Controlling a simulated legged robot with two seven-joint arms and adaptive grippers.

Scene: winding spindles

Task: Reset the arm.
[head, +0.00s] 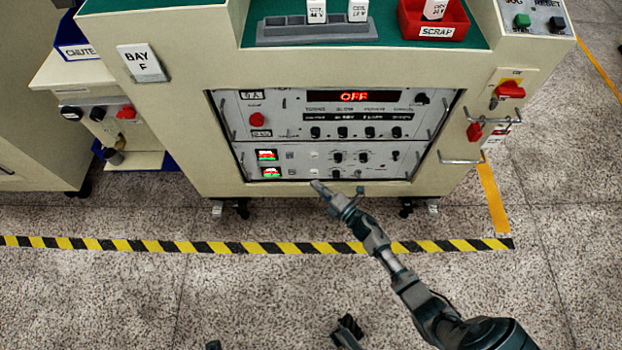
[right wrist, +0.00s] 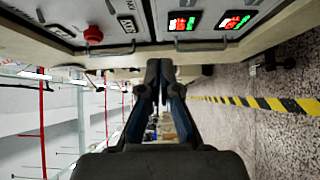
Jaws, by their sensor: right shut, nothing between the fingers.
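My right arm comes in from the lower right in the head view. Its gripper (head: 320,187) is near the bottom edge of the lower control panel (head: 325,160); I cannot tell whether it touches. In the right wrist view the gripper's two fingers (right wrist: 160,68) are together at the tips, with nothing between them. Two dark parts (head: 347,331) show at the bottom edge of the head view; they may be my left gripper, but its jaw state is unclear.
The beige machine stands ahead with a red OFF display (head: 353,96), a red SCRAP bin (head: 433,22) and a grey holder (head: 316,32) on top. Metal handles (head: 461,158) stick out at its right. A striped floor line (head: 250,247) crosses open speckled floor.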

